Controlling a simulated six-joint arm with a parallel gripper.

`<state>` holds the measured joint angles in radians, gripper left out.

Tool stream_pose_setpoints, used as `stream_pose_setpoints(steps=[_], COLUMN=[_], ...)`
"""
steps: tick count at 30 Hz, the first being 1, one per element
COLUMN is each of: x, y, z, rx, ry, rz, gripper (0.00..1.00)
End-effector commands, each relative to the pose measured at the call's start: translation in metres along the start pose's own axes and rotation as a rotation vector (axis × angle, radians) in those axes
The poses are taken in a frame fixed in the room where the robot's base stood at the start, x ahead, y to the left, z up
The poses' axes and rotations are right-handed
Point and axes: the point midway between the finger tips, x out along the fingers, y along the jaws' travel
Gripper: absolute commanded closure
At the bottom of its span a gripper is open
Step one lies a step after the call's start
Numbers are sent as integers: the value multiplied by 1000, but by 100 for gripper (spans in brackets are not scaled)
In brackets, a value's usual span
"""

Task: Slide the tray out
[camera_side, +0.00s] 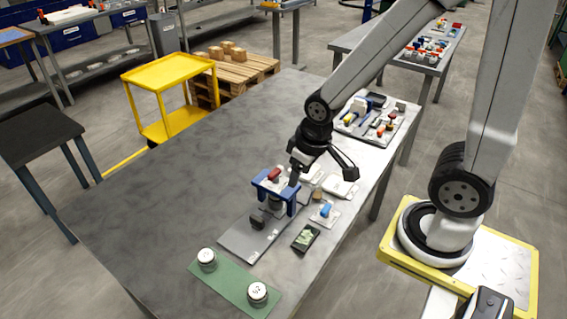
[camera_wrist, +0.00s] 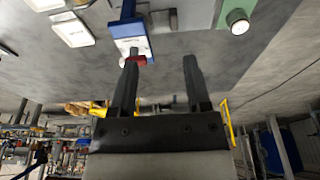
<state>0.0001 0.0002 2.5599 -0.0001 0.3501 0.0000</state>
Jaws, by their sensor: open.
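The press is a blue frame (camera_side: 268,190) with a red knob (camera_side: 274,174) on top, standing on a flat grey plate (camera_side: 236,240). A small dark block (camera_side: 257,222) is at its front, and a grey round part (camera_side: 277,205) shows inside the frame. I cannot tell which part is the tray. My gripper (camera_side: 294,178) is by the upper right of the press. In the wrist view, my gripper (camera_wrist: 160,58) has its fingers apart with nothing gripped. The blue frame (camera_wrist: 128,28) and red knob (camera_wrist: 136,60) appear beyond the left fingertip; contact is unclear.
A green mat (camera_side: 230,285) with two round metal pieces (camera_side: 257,293) lies at the table's front. A small dark device (camera_side: 306,237), a blue-topped piece (camera_side: 325,211) and white dishes (camera_side: 342,187) lie right of the press. The table's left side is clear.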

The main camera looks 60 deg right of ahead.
Motion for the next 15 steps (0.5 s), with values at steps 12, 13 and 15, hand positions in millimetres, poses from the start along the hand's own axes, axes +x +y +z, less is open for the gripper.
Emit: stream_pose_setpoints(steps=[12, 13, 15], x=[15, 18, 27], y=[-3, -3, -5], z=[-17, -20, -27], rx=[-1, -1, -1], ry=[-35, -41, -57], rz=[-2, -2, -3], gripper=[38, 38, 38])
